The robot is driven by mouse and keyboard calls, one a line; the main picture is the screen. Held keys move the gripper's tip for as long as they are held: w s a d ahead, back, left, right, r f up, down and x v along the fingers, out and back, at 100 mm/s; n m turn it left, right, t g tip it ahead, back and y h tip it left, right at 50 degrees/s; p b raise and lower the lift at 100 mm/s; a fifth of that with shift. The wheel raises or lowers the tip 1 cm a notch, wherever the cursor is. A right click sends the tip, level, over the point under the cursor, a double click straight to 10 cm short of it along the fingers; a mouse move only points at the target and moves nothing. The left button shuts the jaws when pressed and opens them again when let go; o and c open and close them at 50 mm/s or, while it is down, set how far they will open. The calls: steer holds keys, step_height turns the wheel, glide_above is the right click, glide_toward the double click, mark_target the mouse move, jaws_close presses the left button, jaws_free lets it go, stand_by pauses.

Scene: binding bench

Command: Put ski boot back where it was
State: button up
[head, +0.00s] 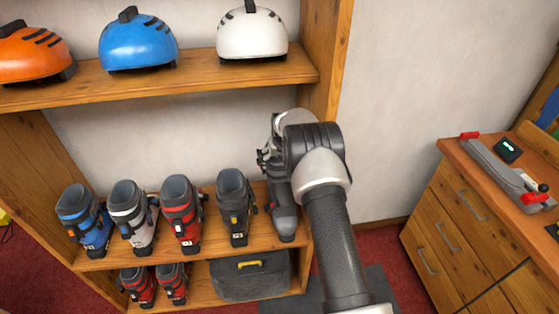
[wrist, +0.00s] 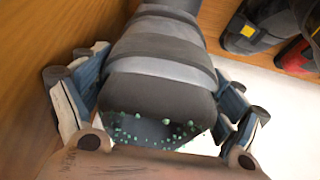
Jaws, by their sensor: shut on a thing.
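A dark grey ski boot (head: 284,212) is at the right end of the boot shelf, beside the cabinet's right side panel. Its toe points forward, and its upper part is hidden by my arm in the head view. My gripper (head: 268,158) is shut on it. In the wrist view the fingers of my gripper (wrist: 160,112) press on both sides of the grey ski boot (wrist: 160,55). I cannot tell whether its sole rests on the shelf board (head: 215,243).
To its left stand a dark boot with a yellow mark (head: 234,207), a red boot (head: 183,213), a white boot (head: 132,215) and a blue boot (head: 83,218). Below are small red boots (head: 172,282) and a grey case (head: 250,283). Helmets (head: 251,35) sit above. A drawer cabinet (head: 450,230) stands right.

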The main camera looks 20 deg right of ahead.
steer(key=shift+w, duration=0.15)
steer(key=o, duration=1.8)
steer(key=shift+o, duration=0.5)
steer(key=shift+f, duration=0.15)
